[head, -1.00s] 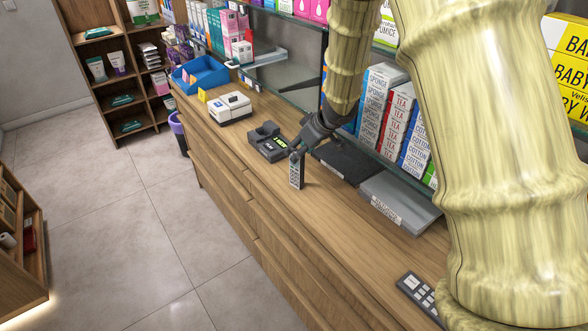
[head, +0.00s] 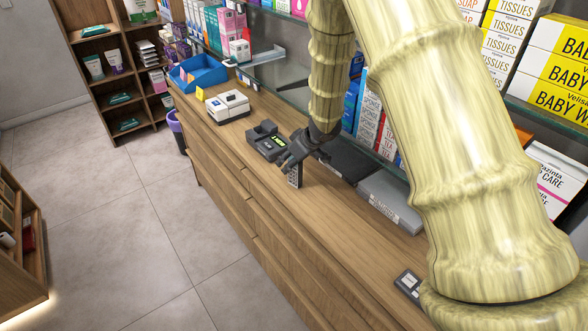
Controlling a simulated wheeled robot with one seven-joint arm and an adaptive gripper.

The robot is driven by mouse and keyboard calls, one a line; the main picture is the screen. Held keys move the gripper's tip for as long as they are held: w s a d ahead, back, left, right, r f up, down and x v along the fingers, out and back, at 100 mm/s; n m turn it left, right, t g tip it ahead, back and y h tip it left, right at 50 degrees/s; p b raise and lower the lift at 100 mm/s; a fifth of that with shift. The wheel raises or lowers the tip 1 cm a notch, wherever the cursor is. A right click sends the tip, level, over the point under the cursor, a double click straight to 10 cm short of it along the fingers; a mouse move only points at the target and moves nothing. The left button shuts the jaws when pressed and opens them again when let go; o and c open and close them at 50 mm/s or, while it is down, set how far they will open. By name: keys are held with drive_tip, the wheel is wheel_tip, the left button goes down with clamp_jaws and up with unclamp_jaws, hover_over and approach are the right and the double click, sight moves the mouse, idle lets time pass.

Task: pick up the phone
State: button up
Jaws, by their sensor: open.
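The phone (head: 295,178) is a slim dark handset with light keys. It stands upright on the wooden counter, near the front edge, with its keypad towards the camera. My gripper (head: 290,160) is dark grey and reaches down from the arm right at the phone's upper part. It hides the top of the phone. The jaws are open; I cannot tell whether the fingers touch the phone or stand around it.
A dark device with a green display (head: 267,141) stands just left of my gripper. Grey flat boxes (head: 388,203) lie to the right, and a keypad device (head: 408,283) lies nearer. A white machine (head: 228,105) and blue tray (head: 197,75) stand farther back. Shelves of boxes back the counter.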

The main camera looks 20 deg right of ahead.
clamp_jaws()
